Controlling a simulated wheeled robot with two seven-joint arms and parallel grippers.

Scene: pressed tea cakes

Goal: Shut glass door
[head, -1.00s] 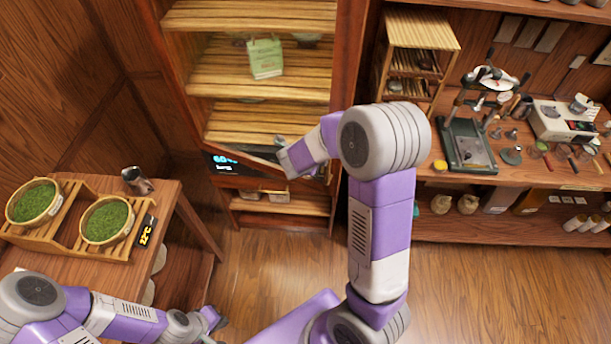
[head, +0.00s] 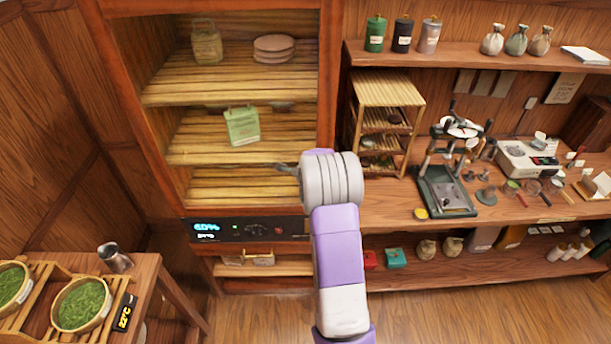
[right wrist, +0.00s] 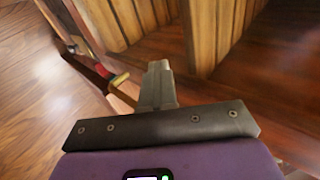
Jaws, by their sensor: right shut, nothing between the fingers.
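The tall wooden cabinet (head: 333,70) stands open to view, with slatted shelves inside a reddish frame. I cannot pick out the glass pane of its door, so I cannot tell how the door stands. My right gripper (head: 285,168) is at the cabinet's front, by the lower shelves near the right post; the wrist hides part of it. In the right wrist view the right gripper (right wrist: 158,80) is shut and empty, close to wooden surfaces. Whether it touches anything is unclear. My left gripper is out of view.
A green packet (head: 242,127), a basket (head: 207,42) and stacked tea cakes (head: 273,48) are on the shelves. A display panel (head: 240,229) is below. A table with tea trays (head: 82,304) stands at left, a cluttered workbench (head: 400,212) at right.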

